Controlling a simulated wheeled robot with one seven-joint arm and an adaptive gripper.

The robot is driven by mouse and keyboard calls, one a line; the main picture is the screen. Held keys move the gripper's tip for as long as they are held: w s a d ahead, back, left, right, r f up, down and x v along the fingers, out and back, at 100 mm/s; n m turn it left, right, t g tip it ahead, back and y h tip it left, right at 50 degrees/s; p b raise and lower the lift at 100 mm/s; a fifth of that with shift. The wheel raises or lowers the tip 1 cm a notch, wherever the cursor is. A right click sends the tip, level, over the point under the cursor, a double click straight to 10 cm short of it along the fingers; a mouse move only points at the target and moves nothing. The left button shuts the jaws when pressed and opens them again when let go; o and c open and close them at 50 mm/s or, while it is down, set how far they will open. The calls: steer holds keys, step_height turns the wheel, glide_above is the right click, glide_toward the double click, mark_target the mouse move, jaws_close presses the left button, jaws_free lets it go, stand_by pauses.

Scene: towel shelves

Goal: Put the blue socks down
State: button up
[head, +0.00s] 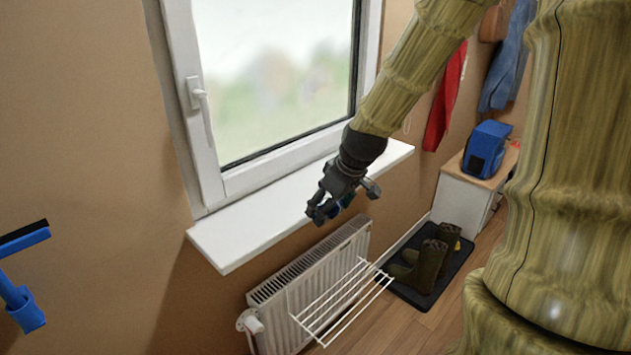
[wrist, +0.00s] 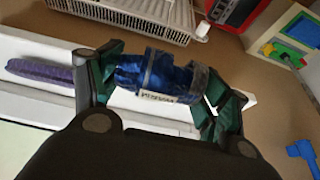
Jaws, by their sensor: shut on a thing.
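My gripper (head: 342,200) is in front of the window, over the front edge of the white sill in the head view. In the wrist view my gripper (wrist: 160,88) is shut on the blue socks (wrist: 168,75), a dark blue bundle with a grey band and a small printed label. The socks lie crosswise between the two dark green fingers. In the head view the socks are mostly hidden by the gripper, with only a little blue showing.
The white windowsill (head: 255,228) runs under the window. A purple roll (wrist: 40,76) lies on it in the wrist view. Below are a white radiator (head: 310,270) and a wire drying rack (head: 345,298). Boots (head: 428,265) stand on a dark tray. A blue bag (head: 486,148) sits on a cabinet.

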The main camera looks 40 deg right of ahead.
steer(key=p, duration=0.4)
glide_above(277, 209)
steer(key=s, duration=0.2)
steer(key=shift+w+f, duration=0.25)
steer(key=shift+f, duration=0.35)
steer(key=shift+d+f+p, duration=0.1)
steer(key=shift+f+p, duration=0.65)
steer(key=shift+f, duration=1.1)
steer(key=shift+f, duration=0.15)
steer(key=o, duration=1)
steer(key=shift+b+v, duration=1.2)
steer(key=shift+v, duration=5)
steer(key=shift+w, duration=0.1)
